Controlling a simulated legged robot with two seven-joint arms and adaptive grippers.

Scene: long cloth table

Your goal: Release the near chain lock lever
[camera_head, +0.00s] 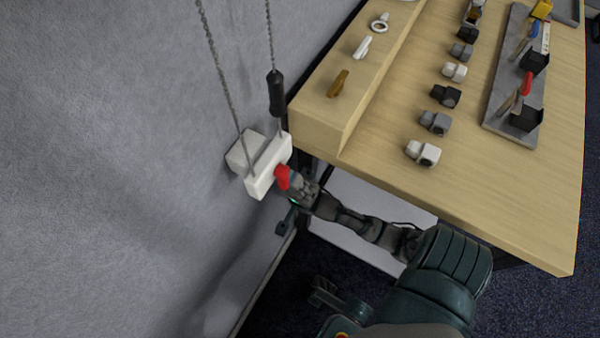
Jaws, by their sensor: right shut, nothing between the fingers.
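A white chain lock box (268,166) is mounted against the grey wall, left of the table's corner. Its red lever (282,177) sticks out on the side facing my arm. My right gripper (291,186) is right at the red lever, shut and with nothing held. It overlaps the lever in the picture, so I cannot tell whether they touch. The lever's lower end is partly hidden by the gripper.
Two chains (223,84) hang above the lock, one with a black sleeve (275,93). The wooden table (480,195) holds several small blocks and a grey tray (497,106). Its raised ledge (330,112) ends close to the lock. Dark floor lies below.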

